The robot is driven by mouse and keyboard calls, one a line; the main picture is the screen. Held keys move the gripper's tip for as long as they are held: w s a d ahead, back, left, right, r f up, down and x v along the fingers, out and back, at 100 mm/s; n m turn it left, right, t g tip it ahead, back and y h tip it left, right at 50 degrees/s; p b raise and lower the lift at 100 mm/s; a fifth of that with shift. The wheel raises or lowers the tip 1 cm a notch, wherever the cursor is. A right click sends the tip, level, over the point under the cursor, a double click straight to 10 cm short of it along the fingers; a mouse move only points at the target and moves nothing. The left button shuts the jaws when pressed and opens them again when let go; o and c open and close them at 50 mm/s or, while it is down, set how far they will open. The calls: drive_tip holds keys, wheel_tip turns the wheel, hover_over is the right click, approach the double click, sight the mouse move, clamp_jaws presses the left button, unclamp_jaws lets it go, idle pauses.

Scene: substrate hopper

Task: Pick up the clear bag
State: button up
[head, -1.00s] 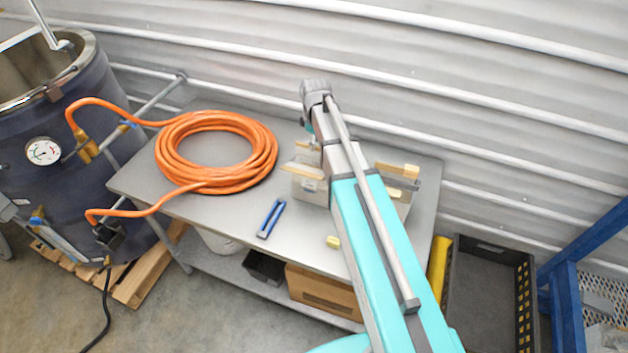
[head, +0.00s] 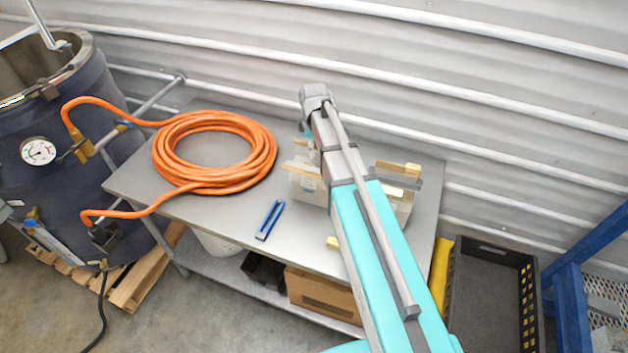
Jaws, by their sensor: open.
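I cannot make out a clear bag for certain. A pale, partly see-through container or bag (head: 307,190) with a small label stands on the metal table (head: 225,222), and my arm crosses in front of much of it. Tan-handled items (head: 398,168) lie across its top on both sides of the arm. My arm reaches over the table from the lower right. My gripper is hidden behind the arm, so its jaws do not show.
A coiled orange hose (head: 262,160) fills the table's left part and runs to a dark tank (head: 75,165) with a gauge. A blue tool (head: 270,220) lies near the front edge. A black crate (head: 492,300) stands at right. A corrugated wall (head: 520,90) is behind.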

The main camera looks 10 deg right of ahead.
drive_tip(key=shift+f+b, duration=0.95)
drive_tip(key=shift+f, duration=0.3)
clamp_jaws()
